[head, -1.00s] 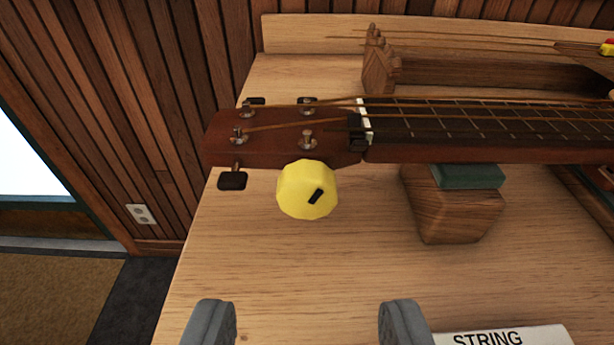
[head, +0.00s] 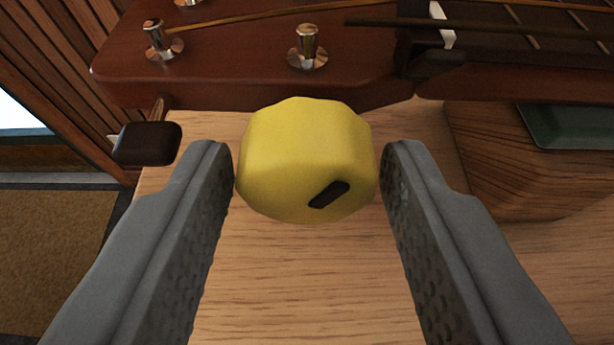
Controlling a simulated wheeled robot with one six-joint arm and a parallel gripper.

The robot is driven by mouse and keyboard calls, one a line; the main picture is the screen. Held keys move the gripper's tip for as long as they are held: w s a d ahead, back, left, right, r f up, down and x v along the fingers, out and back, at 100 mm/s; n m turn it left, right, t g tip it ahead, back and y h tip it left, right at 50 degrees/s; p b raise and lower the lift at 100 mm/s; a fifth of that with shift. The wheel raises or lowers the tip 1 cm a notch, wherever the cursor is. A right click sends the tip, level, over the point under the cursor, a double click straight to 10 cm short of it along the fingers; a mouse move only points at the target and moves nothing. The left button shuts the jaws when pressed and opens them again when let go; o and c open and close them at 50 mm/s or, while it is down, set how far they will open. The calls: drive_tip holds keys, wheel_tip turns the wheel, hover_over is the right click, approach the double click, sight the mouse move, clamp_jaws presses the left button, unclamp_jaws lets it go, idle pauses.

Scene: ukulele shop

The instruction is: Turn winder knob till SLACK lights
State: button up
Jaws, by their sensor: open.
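The yellow winder knob (head: 300,150) sits at the near edge of the ukulele's headstock (head: 240,60), in the middle of the head view. A short black mark (head: 329,195) on its face slants from lower left to upper right. My gripper (head: 308,165) is open, with one grey finger on each side of the knob. The fingertips are very close to its sides; I cannot tell whether they touch it. No SLACK light shows in this view.
A black tuner button (head: 148,144) sticks out left of the left finger. A wooden neck block (head: 500,160) with a green pad (head: 570,125) stands at the right. Bare wooden bench top (head: 300,290) lies below the knob.

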drive_tip(key=c, duration=0.7)
drive_tip(key=shift+n+h, duration=0.4)
drive_tip(key=shift+n, duration=0.1)
drive_tip(key=o, duration=0.7)
drive_tip(key=shift+s, duration=0.1)
drive_tip(key=d+v, duration=0.1)
drive_tip(key=v, duration=1.6)
drive_tip(key=shift+a, duration=0.5)
drive_tip(key=shift+s+r, duration=0.1)
drive_tip(key=shift+r, duration=0.05)
